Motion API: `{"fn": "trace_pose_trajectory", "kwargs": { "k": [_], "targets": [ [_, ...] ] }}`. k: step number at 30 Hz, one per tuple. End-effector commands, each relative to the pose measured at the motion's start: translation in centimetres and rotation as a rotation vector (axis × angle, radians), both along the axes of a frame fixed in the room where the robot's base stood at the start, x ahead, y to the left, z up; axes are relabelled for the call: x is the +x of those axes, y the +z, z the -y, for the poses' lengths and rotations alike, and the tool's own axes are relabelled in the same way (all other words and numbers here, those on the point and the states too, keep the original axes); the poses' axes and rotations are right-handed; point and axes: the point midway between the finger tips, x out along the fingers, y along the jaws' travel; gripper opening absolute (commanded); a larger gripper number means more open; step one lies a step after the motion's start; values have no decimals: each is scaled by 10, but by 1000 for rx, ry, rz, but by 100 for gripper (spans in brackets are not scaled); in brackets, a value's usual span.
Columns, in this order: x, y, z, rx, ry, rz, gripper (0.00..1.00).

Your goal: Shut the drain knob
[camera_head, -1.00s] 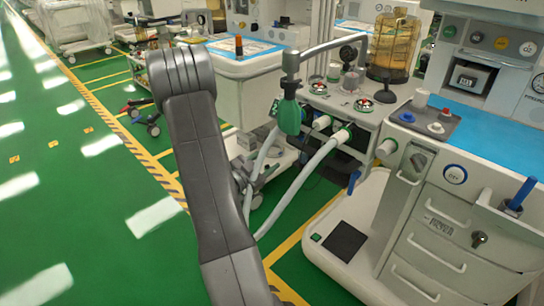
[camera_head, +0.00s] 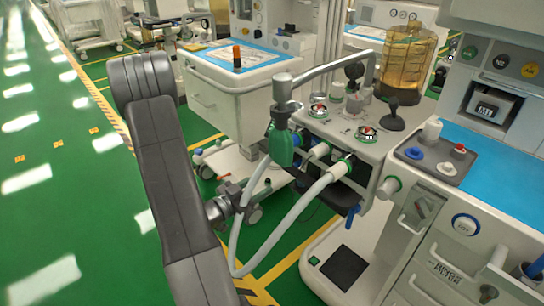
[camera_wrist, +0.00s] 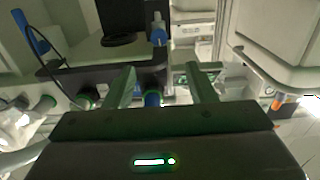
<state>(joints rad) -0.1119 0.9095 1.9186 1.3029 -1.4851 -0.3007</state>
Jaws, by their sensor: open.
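A small blue knob (camera_head: 352,214), which looks like the drain knob, hangs under the right part of the breathing unit (camera_head: 330,118) in the head view. In the wrist view my gripper (camera_wrist: 160,78) is open, its two fingers apart. A blue part (camera_wrist: 153,99) shows low between the fingers. Another blue knob (camera_wrist: 158,32) shows farther up. I cannot tell which of them is the drain knob, or whether the knob is open. No grip on anything is visible. In the head view the gripper's fingers cannot be made out.
Pale hoses (camera_head: 296,215) loop from the unit close to my arm. The cart's white base (camera_head: 318,262) stands below, with a drawer cart at right. Green floor is clear at left.

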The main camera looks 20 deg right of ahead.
Motion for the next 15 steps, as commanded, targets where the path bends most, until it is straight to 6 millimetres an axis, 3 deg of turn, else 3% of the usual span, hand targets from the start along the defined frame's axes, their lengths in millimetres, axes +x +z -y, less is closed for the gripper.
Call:
{"fn": "trace_pose_trajectory", "kwargs": {
  "k": [5, 15],
  "targets": [
    [4, -1, 15, 0, -5, -1, 50],
    [28, -1, 73, -1, -6, 1, 50]
  ]
}}
